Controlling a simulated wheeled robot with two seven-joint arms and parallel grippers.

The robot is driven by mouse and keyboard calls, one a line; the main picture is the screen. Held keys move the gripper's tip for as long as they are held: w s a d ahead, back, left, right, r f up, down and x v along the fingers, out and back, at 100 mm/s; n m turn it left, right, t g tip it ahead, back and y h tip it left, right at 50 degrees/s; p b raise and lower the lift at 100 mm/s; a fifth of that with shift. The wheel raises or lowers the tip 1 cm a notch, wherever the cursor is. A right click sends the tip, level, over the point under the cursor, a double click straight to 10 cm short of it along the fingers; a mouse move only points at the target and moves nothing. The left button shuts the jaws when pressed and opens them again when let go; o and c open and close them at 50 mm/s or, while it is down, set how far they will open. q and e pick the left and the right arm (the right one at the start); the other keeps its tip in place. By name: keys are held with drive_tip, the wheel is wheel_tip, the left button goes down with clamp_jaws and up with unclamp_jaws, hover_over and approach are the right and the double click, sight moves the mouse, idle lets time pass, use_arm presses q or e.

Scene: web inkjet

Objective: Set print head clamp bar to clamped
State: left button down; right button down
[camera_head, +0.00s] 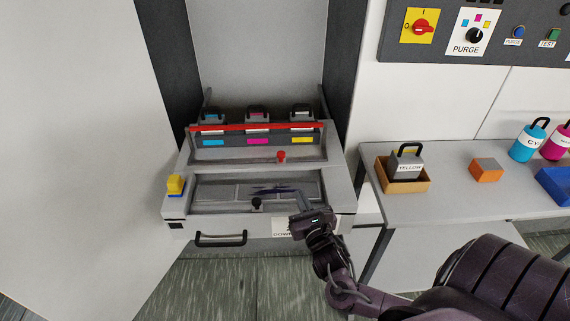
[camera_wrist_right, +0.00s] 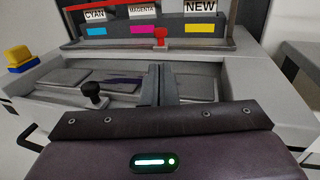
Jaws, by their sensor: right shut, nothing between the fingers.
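The red print head clamp bar (camera_head: 257,127) lies across the three print heads at the back of the grey machine, in front of their black handles. Its left part shows at the top edge of the right wrist view (camera_wrist_right: 92,5). Cyan, magenta and yellow labels sit below it. I cannot tell whether the bar is latched. My right gripper (camera_head: 303,194) is shut and empty over the right of the recessed tray, in front of and below the bar and apart from it. Its fingers (camera_wrist_right: 156,72) point toward the heads. My left gripper is not in view.
A red knob (camera_head: 281,157) stands on the ledge before the heads. A black knob (camera_head: 257,204) stands at the front. A yellow block (camera_head: 175,183) sits at the left corner. A side table (camera_head: 440,197) at right holds a YELLOW print head (camera_head: 407,163) in an orange tray. Dark posts flank the machine.

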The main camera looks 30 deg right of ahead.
sight(283, 158)
drive_tip(key=shift+w+d, duration=0.1)
drive_tip(key=shift+w, duration=0.2)
drive_tip(key=x, duration=1.3)
drive_tip(key=shift+w+d+p, duration=0.15)
drive_tip(key=shift+w+p, duration=0.05)
drive_tip(key=shift+p, duration=0.15)
drive_tip(key=shift+w+f, duration=0.1)
drive_tip(key=w+d+b, duration=0.2)
drive_tip(key=w, duration=0.1)
drive_tip(key=shift+w, duration=0.1)
drive_tip(key=shift+w+d, duration=0.2)
drive_tip(key=shift+w, duration=0.1)
